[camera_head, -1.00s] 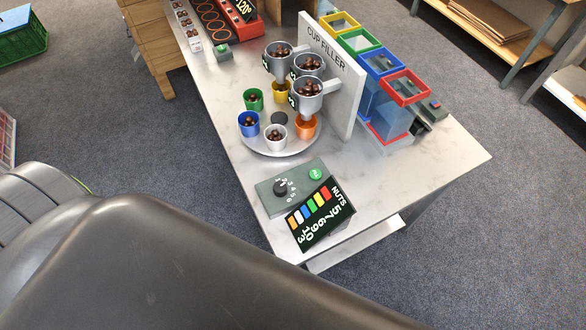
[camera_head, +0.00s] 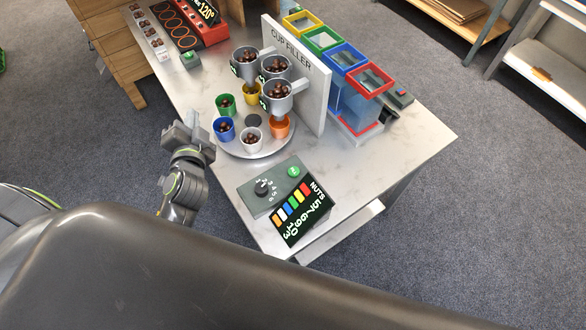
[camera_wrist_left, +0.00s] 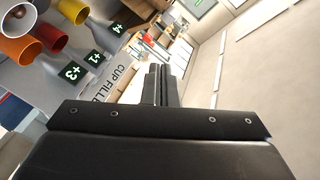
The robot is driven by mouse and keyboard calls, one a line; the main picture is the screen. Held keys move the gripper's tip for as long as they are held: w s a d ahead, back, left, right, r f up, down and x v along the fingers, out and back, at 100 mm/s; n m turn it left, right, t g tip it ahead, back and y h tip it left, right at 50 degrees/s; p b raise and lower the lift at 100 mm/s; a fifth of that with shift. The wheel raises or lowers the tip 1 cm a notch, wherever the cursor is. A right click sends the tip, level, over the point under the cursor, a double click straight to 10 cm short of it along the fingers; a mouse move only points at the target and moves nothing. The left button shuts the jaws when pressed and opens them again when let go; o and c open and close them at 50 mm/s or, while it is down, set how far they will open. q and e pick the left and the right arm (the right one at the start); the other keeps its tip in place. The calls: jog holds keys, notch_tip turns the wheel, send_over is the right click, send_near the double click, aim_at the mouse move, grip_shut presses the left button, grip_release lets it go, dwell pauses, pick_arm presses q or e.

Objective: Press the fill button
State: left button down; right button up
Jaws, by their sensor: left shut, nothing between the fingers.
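The green fill button (camera_head: 294,171) sits on a grey control box (camera_head: 272,187) near the front of the table, beside a black dial. My left gripper (camera_head: 184,127) is in the head view, left of the table edge and of the cup plate, apart from the button. Its fingers (camera_wrist_left: 162,84) are shut and empty in the left wrist view. The cup filler (camera_head: 293,73) is a white panel with grey hoppers full of chestnuts. My right gripper is not in view.
A round plate (camera_head: 245,149) with coloured cups, several holding chestnuts, stands under the hoppers. A sign listing nut numbers (camera_head: 300,213) leans by the control box. Coloured bins (camera_head: 370,80) stand behind the panel. A red heater (camera_head: 205,33) is at the far left.

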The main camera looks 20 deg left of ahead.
pick_arm(q)
jog(key=w+d+r+m+t+h, duration=0.4)
jog(key=w+d+m+h, duration=0.5)
jog(key=d+m+h, duration=0.75)
jog(key=w+d+f+m+g+h, duration=0.15)
jog(key=d+f+m+g, duration=0.4)
jog(key=m, duration=0.55)
notch_tip(320, 180, down, 12)
jog(key=s+a+m+g+y, duration=0.1)
jog(key=m+g, duration=0.3)
jog(key=g, duration=0.4)
jog(key=shift+s+a+f+m+y, duration=0.15)
jog(key=shift+s+a+m+y, duration=0.2)
jog(key=shift+s+y, duration=0.45)
jog(key=shift+w+f, duration=0.1)
jog(key=shift+w, duration=0.05)
jog(key=b, duration=0.7)
send_over(290, 172)
notch_tip(290, 172, down, 8)
jog(key=shift+r, duration=0.1)
jog(key=shift+f+b, duration=0.3)
jog(key=shift+f, duration=0.1)
